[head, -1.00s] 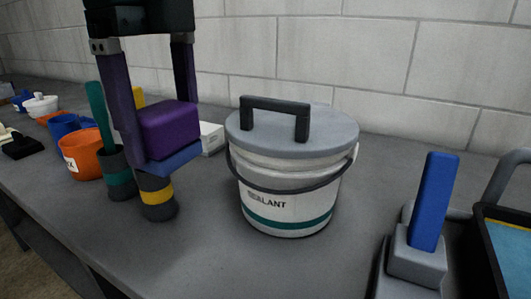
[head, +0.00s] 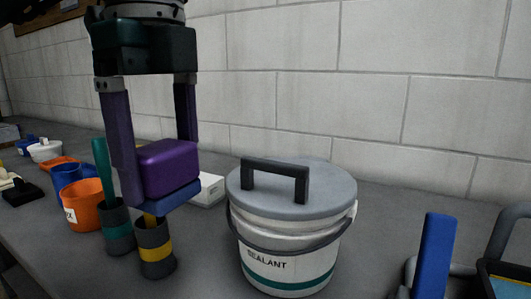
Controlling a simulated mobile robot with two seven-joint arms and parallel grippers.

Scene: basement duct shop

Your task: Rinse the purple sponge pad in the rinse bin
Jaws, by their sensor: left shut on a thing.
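A purple sponge pad (head: 168,168) with a blue layer or block (head: 160,196) beneath it is in my left gripper (head: 160,172). The gripper is shut on the pad, one finger on its left side and the other partly hidden behind it. The pad hangs in front of and above a cup with a yellow band. A dark bin (head: 492,284) with blue inside is cut off at the lower right; I cannot tell whether it is the rinse bin. My right gripper is not in view.
A lidded sealant bucket (head: 285,262) stands between the pad and the dark bin. An upright blue block (head: 434,255) stands left of the bin. Yellow-banded (head: 157,262) and teal-banded (head: 117,237) cups, an orange bucket (head: 84,212) and a white box (head: 208,190) stand nearby.

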